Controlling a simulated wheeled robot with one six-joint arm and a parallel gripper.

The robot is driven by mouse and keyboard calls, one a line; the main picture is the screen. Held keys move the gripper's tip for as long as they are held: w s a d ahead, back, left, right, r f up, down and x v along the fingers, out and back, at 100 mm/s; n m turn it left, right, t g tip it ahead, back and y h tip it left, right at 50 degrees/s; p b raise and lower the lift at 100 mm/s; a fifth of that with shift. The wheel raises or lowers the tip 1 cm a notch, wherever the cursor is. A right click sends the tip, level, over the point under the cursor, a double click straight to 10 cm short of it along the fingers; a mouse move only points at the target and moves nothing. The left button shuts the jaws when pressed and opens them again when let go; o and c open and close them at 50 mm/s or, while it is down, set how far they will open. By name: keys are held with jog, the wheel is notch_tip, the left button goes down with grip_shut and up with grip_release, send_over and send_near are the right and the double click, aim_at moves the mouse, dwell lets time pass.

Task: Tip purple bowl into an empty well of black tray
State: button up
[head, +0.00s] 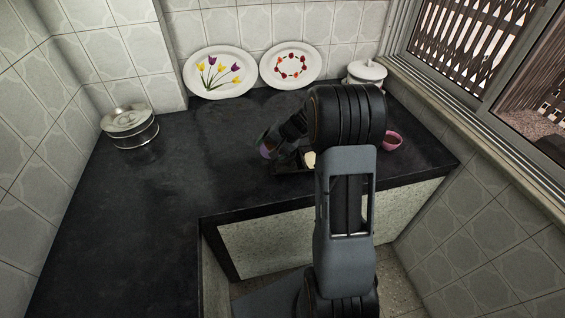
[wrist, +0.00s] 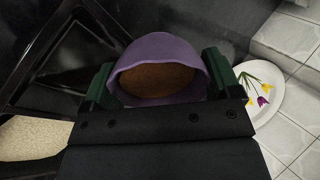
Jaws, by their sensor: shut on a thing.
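My gripper (wrist: 158,72) is shut on the purple bowl (wrist: 160,46), with one dark green finger on each side of it. The bowl holds a brown filling (wrist: 158,78). In the head view the purple bowl (head: 266,151) is small and partly hidden by my gripper, above the counter at the left end of the black tray. The exact tilt is hard to tell. The black tray (head: 291,171) is largely hidden behind my arm. In the wrist view the tray (wrist: 98,30) shows a bare dark well at upper left and a well with pale cream contents (wrist: 35,135) at lower left.
A pink bowl (head: 392,141) stands on the counter right of my arm. Two decorated plates (head: 220,72) (head: 290,64) lean on the back wall, near a white lidded pot (head: 366,73). A steel lidded container (head: 130,126) stands at left. The dark counter (head: 170,200) is clear at left.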

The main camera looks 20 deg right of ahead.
jog(key=shift+s+d+f+t+y+b, duration=0.2)
jog(key=shift+d+f+t+y+b, duration=0.15)
jog(key=shift+b, duration=0.6)
jog(key=shift+s+d+r+t+y+b, duration=0.1)
jog(key=shift+d+r+t+y+b, duration=0.15)
jog(key=shift+y+b, duration=0.35)
jog(key=shift+r+t+y+b, duration=0.15)
jog(key=shift+t+y+b, duration=0.15)
jog(key=shift+y+b, duration=0.2)
jog(key=shift+d+r+m+t+y+b, duration=0.2)
jog(key=shift+m+t+y+b, duration=0.1)
jog(key=shift+y+b, duration=0.25)
jog(key=shift+s+f, duration=0.1)
jog(key=shift+s+d+f+t+y+b, duration=0.1)
jog(key=shift+f+t+y+b, duration=0.2)
jog(key=shift+y+b, duration=0.25)
jog(key=shift+d+f+t+y+b, duration=0.15)
jog(key=shift+t+y+b, duration=0.2)
jog(key=shift+b, duration=0.25)
jog(key=shift+s+d+r+t+y+b, duration=0.2)
jog(key=shift+t+y+b, duration=0.45)
jog(key=shift+b, duration=0.95)
jog(key=shift+r+y, duration=0.15)
jog(key=shift+y, duration=0.1)
jog(key=shift+s+d+r+m+t+y+b, duration=0.1)
jog(key=shift+d+r+m+t+y+b, duration=0.2)
jog(key=shift+r+y+b, duration=0.3)
jog(key=shift+s+d+r+m+t+y+b, duration=0.1)
jog(key=shift+d+r+t+y+b, duration=0.05)
jog(key=shift+r+t+y+b, duration=0.4)
